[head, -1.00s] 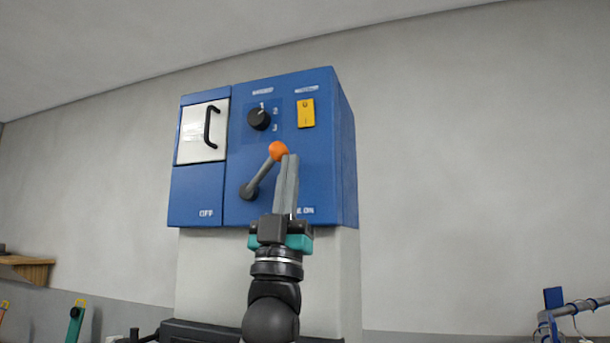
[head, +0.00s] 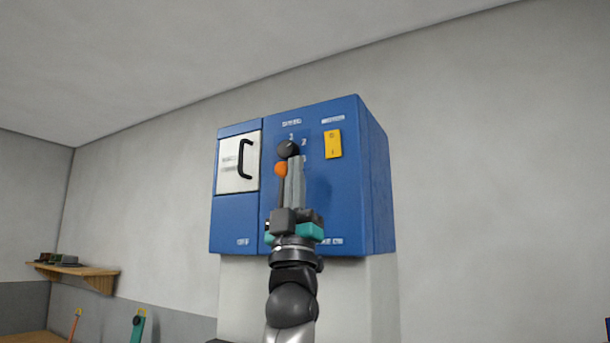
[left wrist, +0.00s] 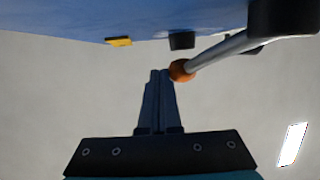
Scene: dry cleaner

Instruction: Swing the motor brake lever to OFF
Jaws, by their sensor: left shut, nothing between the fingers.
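The motor brake lever has an orange ball knob (head: 281,169) and a grey shaft (head: 282,192) on the front of a blue control box (head: 345,200). It stands nearly upright, its lower end hidden behind my gripper. An OFF label (head: 243,241) is at the lower left; the ON label at lower right is partly covered. My left gripper (head: 296,160) is shut and empty, fingers pointing up just right of the knob. In the left wrist view the knob (left wrist: 181,70) is right beside the fingertips (left wrist: 160,73); I cannot tell if they touch. My right gripper is not in view.
Above the lever are a black rotary knob (head: 288,149) and a yellow switch (head: 333,144), close to my fingertips. A white panel (head: 230,172) with a black handle is on the left. A wooden shelf (head: 95,273) is on the far left wall.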

